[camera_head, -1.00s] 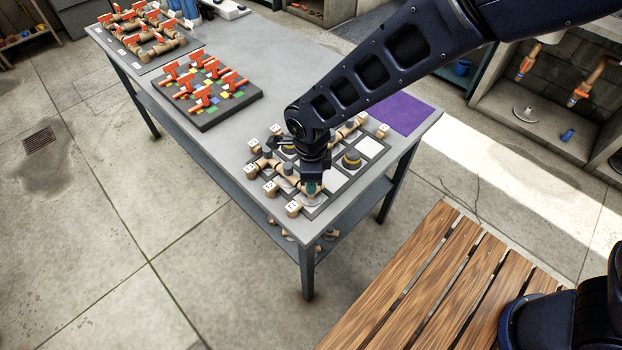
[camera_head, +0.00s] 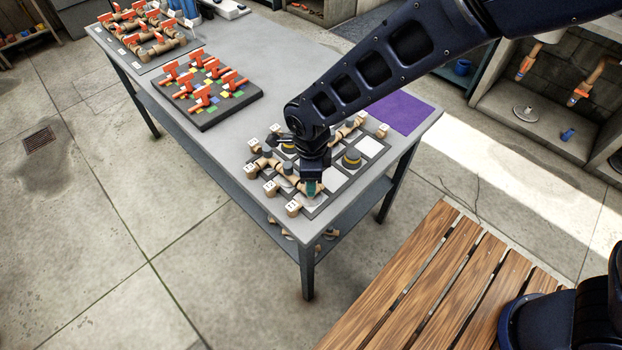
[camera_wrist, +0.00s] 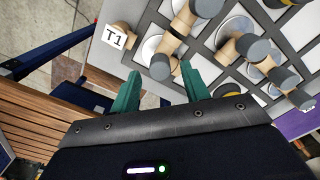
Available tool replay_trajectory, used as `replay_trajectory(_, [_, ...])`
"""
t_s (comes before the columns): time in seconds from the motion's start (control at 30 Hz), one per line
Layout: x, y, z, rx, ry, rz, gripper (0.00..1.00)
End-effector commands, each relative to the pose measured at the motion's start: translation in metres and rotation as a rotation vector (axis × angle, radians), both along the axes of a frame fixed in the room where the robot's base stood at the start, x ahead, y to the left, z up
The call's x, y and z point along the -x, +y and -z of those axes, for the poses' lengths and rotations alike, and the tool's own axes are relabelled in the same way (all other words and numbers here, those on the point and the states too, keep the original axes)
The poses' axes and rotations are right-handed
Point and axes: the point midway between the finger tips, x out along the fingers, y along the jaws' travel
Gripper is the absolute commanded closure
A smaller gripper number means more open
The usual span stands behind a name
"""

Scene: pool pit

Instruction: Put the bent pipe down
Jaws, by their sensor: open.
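The bent pipe (camera_wrist: 174,45), tan with dark grey ends, rests on a tray with white round pads beside the T1 label block. My gripper (camera_wrist: 162,84) is open, its two green fingers apart, with the pipe's near grey end just beyond and between the tips in the wrist view. No contact with the fingers is visible there. In the head view my gripper (camera_head: 312,187) is low over the tray's near corner and hides much of the pipe.
The tray (camera_head: 337,190) holds other tan pipe pieces and dark caps close to my fingers. A purple mat (camera_head: 401,112) lies at the table's right. A board of red-handled valves (camera_head: 211,97) stands further back. A wooden slatted bench (camera_head: 440,285) is in front.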

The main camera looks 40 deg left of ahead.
Motion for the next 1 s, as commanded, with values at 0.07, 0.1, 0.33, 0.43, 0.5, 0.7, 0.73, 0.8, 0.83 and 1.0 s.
replay_trajectory(0.07, [0.000,0.001,-0.014,-0.004,0.001,-0.001,0.54])
replay_trajectory(0.1, [0.000,0.001,-0.021,-0.005,0.001,-0.001,0.54])
replay_trajectory(0.33, [0.000,0.000,-0.066,-0.003,0.001,0.001,0.54])
replay_trajectory(0.43, [0.000,0.000,-0.084,-0.004,0.001,0.001,0.54])
replay_trajectory(0.5, [0.000,0.000,-0.093,-0.003,0.001,0.001,0.54])
replay_trajectory(0.7, [0.000,0.000,-0.109,-0.001,0.000,0.000,0.54])
replay_trajectory(0.73, [0.000,0.000,-0.110,-0.001,-0.001,0.000,0.54])
replay_trajectory(0.8, [0.000,0.000,-0.112,0.000,0.000,0.000,0.54])
replay_trajectory(0.83, [0.000,0.000,-0.112,0.000,0.000,0.000,0.54])
replay_trajectory(1.0, [0.000,0.000,-0.112,0.000,0.000,0.000,0.54])
